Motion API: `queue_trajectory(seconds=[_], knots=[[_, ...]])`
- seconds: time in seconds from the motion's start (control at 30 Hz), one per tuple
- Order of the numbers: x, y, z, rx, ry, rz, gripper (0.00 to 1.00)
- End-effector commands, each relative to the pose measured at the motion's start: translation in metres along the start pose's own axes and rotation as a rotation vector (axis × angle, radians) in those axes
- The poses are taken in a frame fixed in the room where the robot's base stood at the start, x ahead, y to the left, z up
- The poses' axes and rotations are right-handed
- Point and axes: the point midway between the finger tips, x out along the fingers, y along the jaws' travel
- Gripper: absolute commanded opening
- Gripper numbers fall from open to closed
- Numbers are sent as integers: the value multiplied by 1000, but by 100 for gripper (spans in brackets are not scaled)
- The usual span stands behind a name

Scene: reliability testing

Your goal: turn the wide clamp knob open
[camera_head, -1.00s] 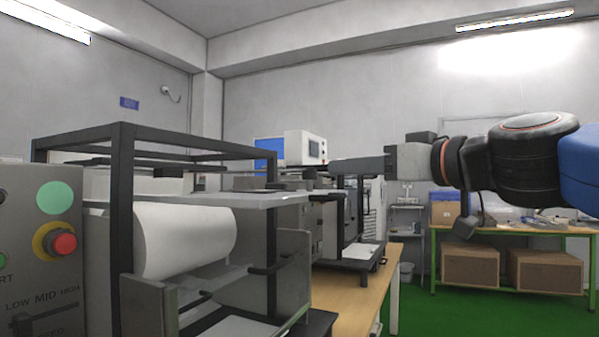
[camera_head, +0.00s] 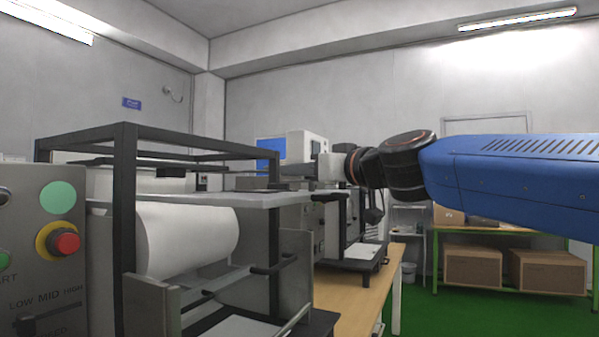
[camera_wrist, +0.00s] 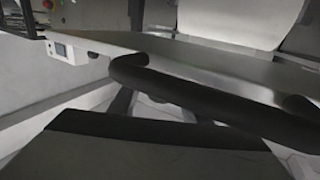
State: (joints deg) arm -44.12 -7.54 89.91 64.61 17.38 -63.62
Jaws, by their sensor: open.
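The machine (camera_head: 196,200) fills the left of the head view, with a dark frame, a flat metal plate and a white roll (camera_head: 185,241) beneath. I cannot pick out the wide clamp knob with certainty in either view. The wrist view shows a black rounded bar (camera_wrist: 215,98) along a metal plate (camera_wrist: 190,65), close to the camera. No contact is visible.
The control panel (camera_head: 42,255) with a red button (camera_head: 65,243) stands at the near left. The dark post (camera_head: 125,215) rises in front. A wooden table (camera_head: 355,300) holds other equipment. Green floor (camera_head: 455,318) is open at the right, before a bench with boxes (camera_head: 472,268).

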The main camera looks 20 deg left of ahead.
Motion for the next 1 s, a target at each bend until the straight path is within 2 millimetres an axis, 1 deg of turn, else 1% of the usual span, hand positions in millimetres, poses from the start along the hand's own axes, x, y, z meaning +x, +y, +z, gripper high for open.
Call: queue_trajectory(seconds=[0.03, 0.1, 0.2, 0.5, 0.57, 0.6, 0.67, 0.7, 1.0], knots=[[5, 0, 1, 0, -1, -1, 43], [9, 0, 1, 1, -1, 0, 43], [12, 0, 0, 1, 0, 0, 43], [14, 0, 0, 1, 0, 0, 43], [14, 0, 0, 1, 0, 0, 29], [14, 0, 0, 1, 0, 0, 19], [14, 0, 0, 1, 0, 0, 5], [14, 0, 0, 1, 0, 0, 2], [14, 0, 0, 2, 0, -17, 2]])
